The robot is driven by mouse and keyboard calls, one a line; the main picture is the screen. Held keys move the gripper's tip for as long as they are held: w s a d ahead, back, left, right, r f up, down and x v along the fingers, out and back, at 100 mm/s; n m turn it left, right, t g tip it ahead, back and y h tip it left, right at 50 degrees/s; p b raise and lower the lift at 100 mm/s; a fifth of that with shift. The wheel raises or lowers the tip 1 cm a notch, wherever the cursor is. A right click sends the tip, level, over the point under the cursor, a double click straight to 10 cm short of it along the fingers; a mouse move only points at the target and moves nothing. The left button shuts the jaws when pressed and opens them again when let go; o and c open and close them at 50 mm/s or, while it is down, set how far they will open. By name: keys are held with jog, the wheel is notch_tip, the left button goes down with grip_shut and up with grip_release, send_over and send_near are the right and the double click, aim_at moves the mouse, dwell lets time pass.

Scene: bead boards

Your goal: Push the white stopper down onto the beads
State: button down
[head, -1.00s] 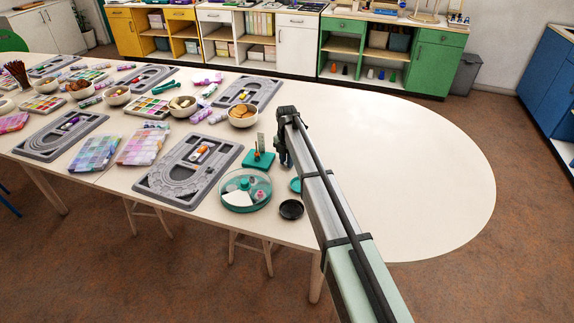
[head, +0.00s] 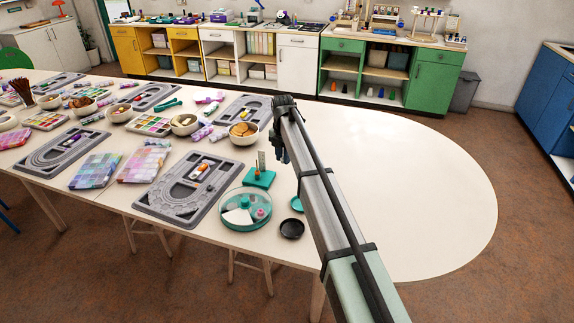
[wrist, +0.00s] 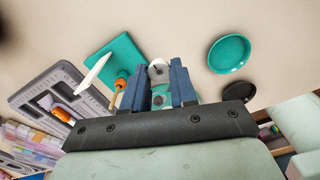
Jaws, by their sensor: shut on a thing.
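My gripper (wrist: 158,72) has dark blue fingers, closed on a small round white stopper (wrist: 159,66) with a hole in its middle. The teal stand (wrist: 115,62) lies to the left of the fingers in the wrist view. A wooden peg with an orange bead (wrist: 120,84) and a pale upright strip (wrist: 97,70) rise from it. In the head view my gripper (head: 280,140) is up and right of the stand (head: 259,178), seemingly above the table, with the stopper apart from the peg. The stopper cannot be made out in the head view.
A teal lid (head: 297,204) and a black dish (head: 291,228) lie near the stand. A round divided tray (head: 230,222) and a grey bead board (head: 150,207) are to the left. The table (head: 430,190) is clear on the right.

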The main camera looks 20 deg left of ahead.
jog(key=a+r, duration=0.2)
jog(key=a, duration=0.1)
jog(key=s+a+r, duration=0.1)
jog(key=a+r, duration=0.1)
jog(key=a, duration=0.1)
jog(key=s+a+r, duration=0.1)
jog(key=a+r, duration=0.1)
jog(key=a, duration=0.2)
jog(key=shift+s+r, duration=0.1)
jog(key=shift+r, duration=0.2)
jog(key=shift+f, duration=2.45)
jog(key=shift+f, duration=3.25)
jog(key=c, duration=0.8)
grip_release()
